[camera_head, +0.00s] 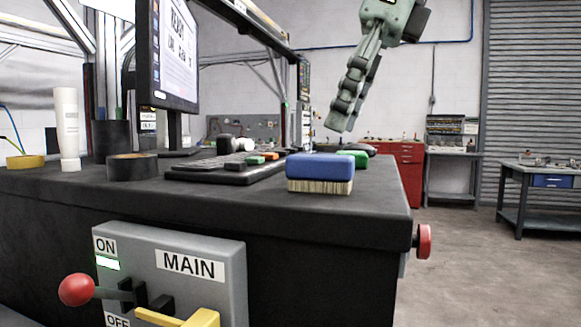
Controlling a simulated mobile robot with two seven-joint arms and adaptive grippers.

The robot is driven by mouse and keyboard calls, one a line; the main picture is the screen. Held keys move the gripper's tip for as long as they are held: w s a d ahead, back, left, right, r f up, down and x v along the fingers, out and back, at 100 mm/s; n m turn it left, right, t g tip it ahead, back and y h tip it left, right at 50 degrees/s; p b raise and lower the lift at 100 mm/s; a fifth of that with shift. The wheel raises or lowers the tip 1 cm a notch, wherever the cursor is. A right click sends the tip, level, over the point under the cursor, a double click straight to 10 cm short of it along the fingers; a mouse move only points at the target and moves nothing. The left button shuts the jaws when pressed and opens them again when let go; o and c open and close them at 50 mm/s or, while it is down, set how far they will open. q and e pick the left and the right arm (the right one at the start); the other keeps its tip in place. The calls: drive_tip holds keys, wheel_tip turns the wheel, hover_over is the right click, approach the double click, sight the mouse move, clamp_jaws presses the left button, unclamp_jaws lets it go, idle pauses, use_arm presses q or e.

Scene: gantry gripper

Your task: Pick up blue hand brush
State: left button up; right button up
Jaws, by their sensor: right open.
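The blue hand brush (320,168) lies on the black worktop (225,205) near its right front part. Its blue back faces up and its pale bristles face down. My right gripper (343,118) hangs in from the top, above and a little right of the brush, clear of it. Its green-grey fingers point down and show nearly edge-on, open with nothing visible between them. My left gripper is not in view.
A green object (354,155) sits close behind the brush. A keyboard (225,172) with small coloured blocks lies left of it, below a monitor (178,50). A tape roll (132,166) and white bottle (68,125) stand farther left. A red button (424,241) juts from the right side.

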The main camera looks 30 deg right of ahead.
sight(324, 155)
drive_tip(key=shift+f, duration=0.2)
drive_tip(key=x, duration=0.2)
drive_tip(key=shift+s+a+f, duration=0.15)
drive_tip(key=shift+a+f, duration=0.05)
drive_tip(key=shift+f, duration=0.1)
drive_tip(key=x, duration=0.3)
drive_tip(key=shift+w+a+f, duration=0.25)
drive_tip(key=shift+w+a, duration=0.05)
drive_tip(key=shift+a, duration=0.05)
drive_tip(key=shift+w+f, duration=0.15)
drive_tip(key=shift+f, duration=0.25)
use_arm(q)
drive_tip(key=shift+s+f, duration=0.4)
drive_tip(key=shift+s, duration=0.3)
use_arm(e)
drive_tip(key=shift+a, duration=0.1)
